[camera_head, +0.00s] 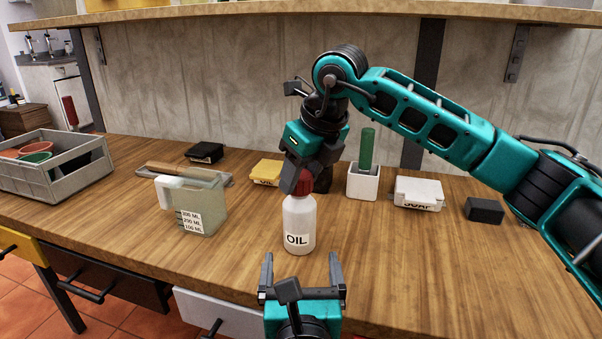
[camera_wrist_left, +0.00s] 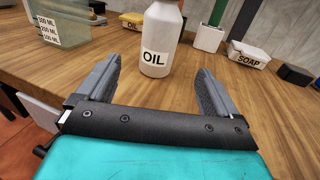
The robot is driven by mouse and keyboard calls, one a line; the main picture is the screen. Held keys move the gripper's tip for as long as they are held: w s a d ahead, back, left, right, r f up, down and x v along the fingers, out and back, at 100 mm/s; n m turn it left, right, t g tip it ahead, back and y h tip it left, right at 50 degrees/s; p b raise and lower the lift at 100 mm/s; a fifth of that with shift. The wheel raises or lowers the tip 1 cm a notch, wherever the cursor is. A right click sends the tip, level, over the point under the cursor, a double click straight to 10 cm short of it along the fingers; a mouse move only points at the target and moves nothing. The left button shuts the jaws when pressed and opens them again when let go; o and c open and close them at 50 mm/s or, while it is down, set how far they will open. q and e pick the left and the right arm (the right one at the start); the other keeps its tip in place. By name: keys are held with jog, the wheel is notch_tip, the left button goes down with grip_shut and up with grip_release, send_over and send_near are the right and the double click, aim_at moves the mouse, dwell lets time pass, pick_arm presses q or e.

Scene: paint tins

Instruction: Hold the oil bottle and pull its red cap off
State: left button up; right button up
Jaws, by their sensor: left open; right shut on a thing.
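The white oil bottle (camera_head: 299,223), labelled OIL, stands upright on the wooden table near its front edge. Its red cap (camera_head: 304,182) is on top and partly hidden by my right gripper (camera_head: 298,180), which reaches down from above and is shut on the cap. My left gripper (camera_head: 303,272) is open and empty in front of the bottle, low at the table edge. In the left wrist view the bottle (camera_wrist_left: 160,40) stands beyond and between the open fingers, not touching them; its top is cut off there.
A measuring jug (camera_head: 201,207) stands left of the bottle. Behind are a yellow box (camera_head: 266,172), a white holder with a green stick (camera_head: 363,181), a soap box (camera_head: 418,192) and a dark block (camera_head: 484,209). A grey crate (camera_head: 56,172) is far left. The front right table is clear.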

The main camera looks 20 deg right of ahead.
aim_at(300, 232)
pick_arm(q)
jog(key=x, duration=1)
jog(key=shift+w, duration=0.25)
jog(key=c, duration=1.5)
jog(key=o, duration=1.5)
jog(key=shift+s, duration=0.1)
jog(key=shift+v, duration=0.8)
